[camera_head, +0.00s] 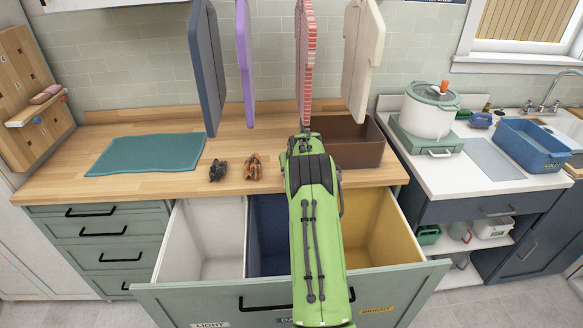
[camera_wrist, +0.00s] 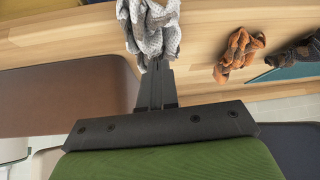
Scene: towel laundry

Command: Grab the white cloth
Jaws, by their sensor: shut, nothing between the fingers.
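A crumpled white-and-grey cloth (camera_wrist: 150,25) lies on the wooden counter at the top of the wrist view. My arm hides it in the head view. My gripper (camera_wrist: 158,64) is shut and empty, with its fingertips right at the near edge of this cloth. I cannot tell whether they touch it. In the head view my gripper (camera_head: 304,136) is above the counter, left of the brown box.
An orange cloth (camera_head: 253,167) and a dark cloth (camera_head: 218,170) lie on the counter (camera_head: 120,190) beside a teal mat (camera_head: 147,154). A brown box (camera_head: 358,150) stands right of my arm. Flat panels hang above. An open drawer has white (camera_head: 205,235), blue and yellow (camera_head: 385,235) compartments.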

